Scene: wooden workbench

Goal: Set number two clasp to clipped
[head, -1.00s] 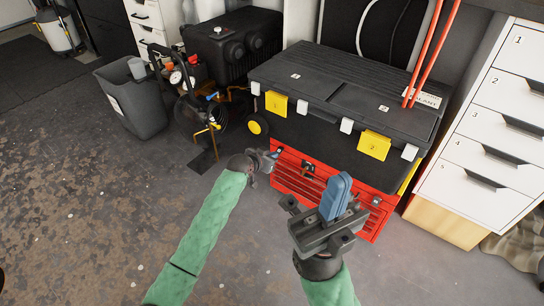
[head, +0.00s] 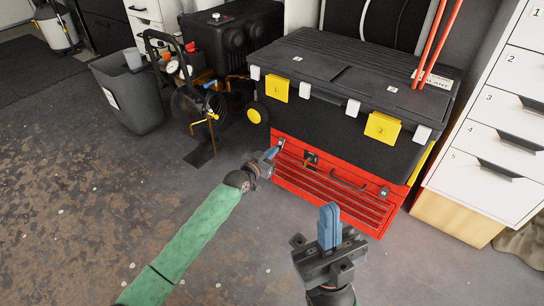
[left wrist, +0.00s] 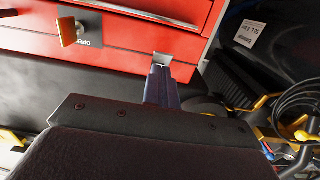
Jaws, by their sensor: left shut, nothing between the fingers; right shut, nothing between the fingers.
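The number two clasp (head: 382,127) is a yellow tab at the front right of the black toolbox (head: 340,125). It hangs from the lid edge over the front; whether it is clipped I cannot tell. A matching yellow clasp (head: 277,88), number one, is at the front left. My right gripper (head: 329,226) has blue fingers, shut and empty, pointing up in front of the red chest, apart from the clasp. My left gripper (head: 271,153) is shut and empty by the red chest's upper left corner.
The toolbox stands on a red drawer chest (head: 330,185). A compressor (head: 225,45) and grey bin (head: 125,95) are to the left. The floor in front is clear.

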